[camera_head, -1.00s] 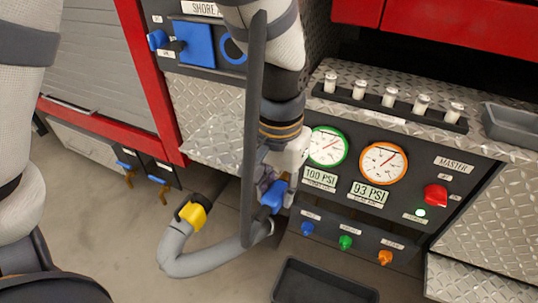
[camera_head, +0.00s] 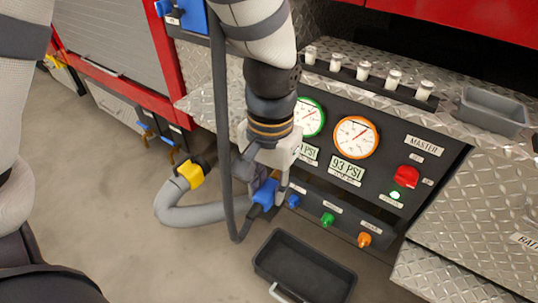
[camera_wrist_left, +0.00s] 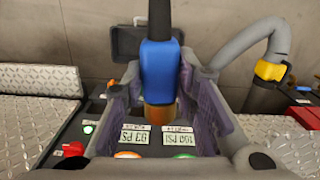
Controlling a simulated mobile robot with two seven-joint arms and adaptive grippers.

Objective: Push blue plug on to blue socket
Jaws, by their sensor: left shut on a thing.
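My left gripper (camera_head: 270,184) is shut on the blue plug (camera_head: 265,193), in front of the pump panel's lower left. A black cable (camera_head: 229,130) runs from the plug and loops up past my arm. In the left wrist view the plug (camera_wrist_left: 160,72) sits between the two fingers (camera_wrist_left: 158,88), with a brass-coloured end toward the panel side and the cable at the far end. The blue socket is not visible now. Only the blue square part (camera_head: 193,14) of its panel shows at the top left, with my arm beside it. My right gripper is not in view.
The panel holds gauges (camera_head: 356,137), a red master switch (camera_head: 407,176) and blue, green and orange knobs (camera_head: 328,219). A black tray (camera_head: 262,262) lies below. A grey hose with a yellow coupling (camera_head: 190,175) curves left of the plug. Open floor lies at the left.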

